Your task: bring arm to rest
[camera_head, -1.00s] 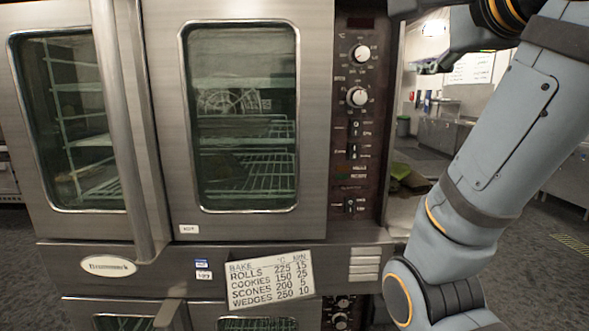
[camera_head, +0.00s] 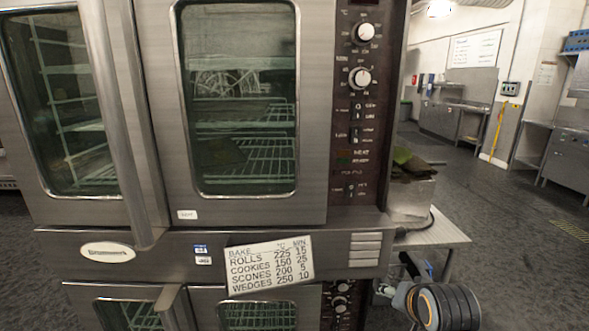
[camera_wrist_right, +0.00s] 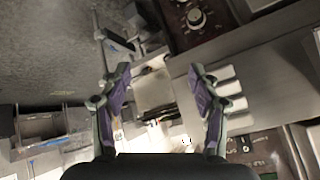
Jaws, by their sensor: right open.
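My right arm (camera_head: 440,306) shows only as a short grey and black part at the bottom of the head view, right of the oven. My right gripper (camera_wrist_right: 160,74) is open and empty in the right wrist view, its two purple-lined fingers spread apart. Beyond the fingers is the oven's right side with its control panel. My left gripper is in no view.
The steel double oven (camera_head: 150,120) fills the left and middle of the head view, its doors shut. A card (camera_head: 270,268) with baking times hangs on it. A low table (camera_head: 440,232) with a box stands right of it. Open floor (camera_head: 520,230) lies further right.

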